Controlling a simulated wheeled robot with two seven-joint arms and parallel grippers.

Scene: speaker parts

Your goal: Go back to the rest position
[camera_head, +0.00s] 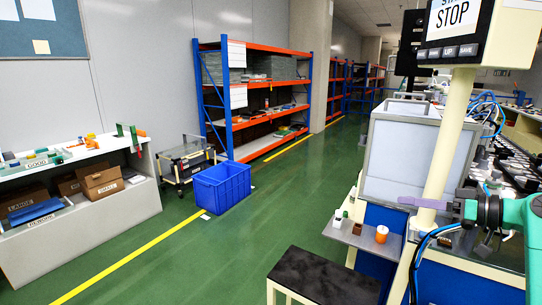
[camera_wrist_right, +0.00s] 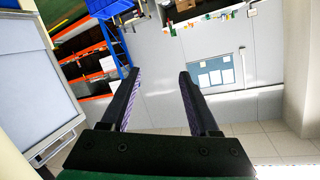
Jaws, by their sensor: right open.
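My right gripper (camera_head: 405,201) reaches in from the right edge of the head view on a teal arm, pointing left. It appears in front of the cream post (camera_head: 447,140) and above a small grey shelf (camera_head: 397,246). In the right wrist view its two dark fingers with purple inner pads (camera_wrist_right: 156,76) stand wide apart, with nothing between them. My left gripper is not in view.
The shelf holds an orange cylinder (camera_head: 381,234) and a brown block (camera_head: 357,228). A pale machine panel (camera_head: 398,158) stands behind. A black-topped stool (camera_head: 318,277) and a blue bin (camera_head: 222,187) stand on the green floor. The aisle between is clear.

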